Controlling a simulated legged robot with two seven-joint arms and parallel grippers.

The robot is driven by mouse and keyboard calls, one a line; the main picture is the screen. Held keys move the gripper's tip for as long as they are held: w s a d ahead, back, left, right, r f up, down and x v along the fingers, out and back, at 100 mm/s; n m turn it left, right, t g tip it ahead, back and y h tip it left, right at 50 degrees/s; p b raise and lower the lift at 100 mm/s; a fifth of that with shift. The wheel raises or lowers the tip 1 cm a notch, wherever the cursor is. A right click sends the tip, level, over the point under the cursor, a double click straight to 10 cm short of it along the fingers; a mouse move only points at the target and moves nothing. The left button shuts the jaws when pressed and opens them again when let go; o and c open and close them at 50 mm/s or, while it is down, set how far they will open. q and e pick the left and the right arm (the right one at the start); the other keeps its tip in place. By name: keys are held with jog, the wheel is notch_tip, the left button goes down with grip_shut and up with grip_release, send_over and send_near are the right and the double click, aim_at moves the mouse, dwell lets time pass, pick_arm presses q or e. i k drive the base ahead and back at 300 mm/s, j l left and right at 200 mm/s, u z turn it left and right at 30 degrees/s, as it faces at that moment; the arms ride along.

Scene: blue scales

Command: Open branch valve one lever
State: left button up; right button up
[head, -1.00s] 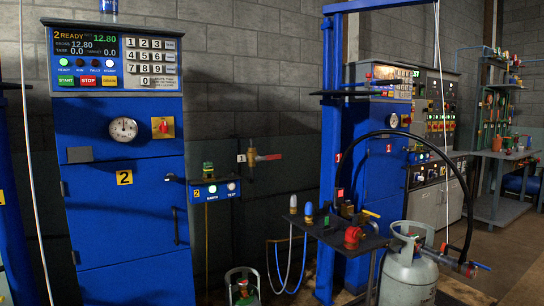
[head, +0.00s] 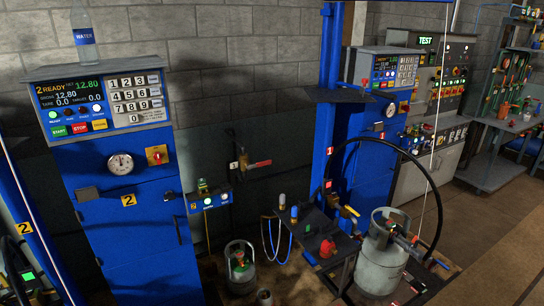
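The lever valve tagged 1 is on the back wall between the two blue scale cabinets in the head view. Its red lever (head: 258,164) points right and lies roughly level. The brass valve body (head: 243,162) is at the lever's left end, on a dark vertical pipe, beside a small white tag 1 (head: 233,166). Nothing touches the lever. I cannot make out either of my grippers in this view.
The left cabinet (head: 140,230) carries a display and a bottle. A bench (head: 310,232) with fittings stands front right of the lever, beside a large grey cylinder (head: 380,260) and black hose (head: 437,190). A small cylinder (head: 240,275) stands below. A blue post (head: 328,60) rises nearby.

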aim_at(263, 163)
jog(key=i+l, duration=0.3)
jog(key=i, duration=0.2)
jog(key=i+l+u, duration=0.1)
jog(key=i+l, duration=0.25)
jog(key=i, duration=0.15)
jog(key=i+j, duration=0.2)
jog(key=i, duration=0.25)
jog(key=i+j+u, duration=0.1)
jog(key=i+j, duration=0.15)
jog(key=i, duration=0.15)
